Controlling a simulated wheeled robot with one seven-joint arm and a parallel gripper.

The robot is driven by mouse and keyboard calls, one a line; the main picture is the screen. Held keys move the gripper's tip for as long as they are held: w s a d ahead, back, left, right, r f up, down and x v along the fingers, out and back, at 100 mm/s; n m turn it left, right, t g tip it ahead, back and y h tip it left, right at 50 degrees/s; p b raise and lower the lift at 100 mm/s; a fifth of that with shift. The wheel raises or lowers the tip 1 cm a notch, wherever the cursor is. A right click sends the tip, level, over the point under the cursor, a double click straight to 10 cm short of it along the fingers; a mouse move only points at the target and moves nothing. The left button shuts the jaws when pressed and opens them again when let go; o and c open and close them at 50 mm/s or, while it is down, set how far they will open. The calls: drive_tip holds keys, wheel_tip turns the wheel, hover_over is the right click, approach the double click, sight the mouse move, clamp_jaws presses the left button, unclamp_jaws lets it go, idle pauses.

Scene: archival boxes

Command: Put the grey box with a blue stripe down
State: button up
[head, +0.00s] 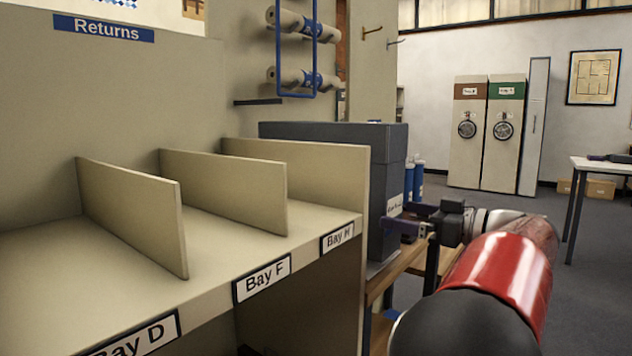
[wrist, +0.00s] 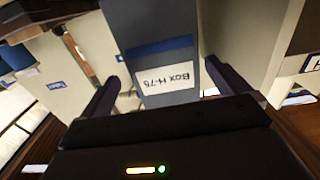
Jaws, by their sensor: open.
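The grey box (head: 388,165) stands upright just right of the Bay H divider in the head view, with its lower part close to a wooden surface. In the wrist view the box (wrist: 150,25) shows a blue stripe above a white label that reads Box H-76, upside down. My gripper (head: 402,217) is at the label side of the box. In the wrist view my gripper (wrist: 162,74) is open, with one dark finger on each side of the box's label. I cannot tell whether either finger touches it.
The cream Returns shelf (head: 215,230) has bays marked D, F and H, which look empty. A wooden surface (head: 405,258) lies below the box. Blue cylinders (head: 418,180) stand behind my gripper. A white table (head: 605,165) is at the far right.

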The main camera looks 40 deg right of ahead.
sight(371, 205)
drive_tip(key=x, duration=0.4)
drive_tip(key=p+x, duration=0.1)
drive_tip(key=x, duration=0.2)
drive_tip(key=shift+w+a+r, duration=0.15)
drive_tip(key=shift+w+a, duration=0.2)
drive_tip(key=c, duration=1.5)
drive_tip(key=shift+r, duration=0.15)
drive_tip(key=shift+c, duration=0.3)
drive_tip(key=shift+r, duration=0.15)
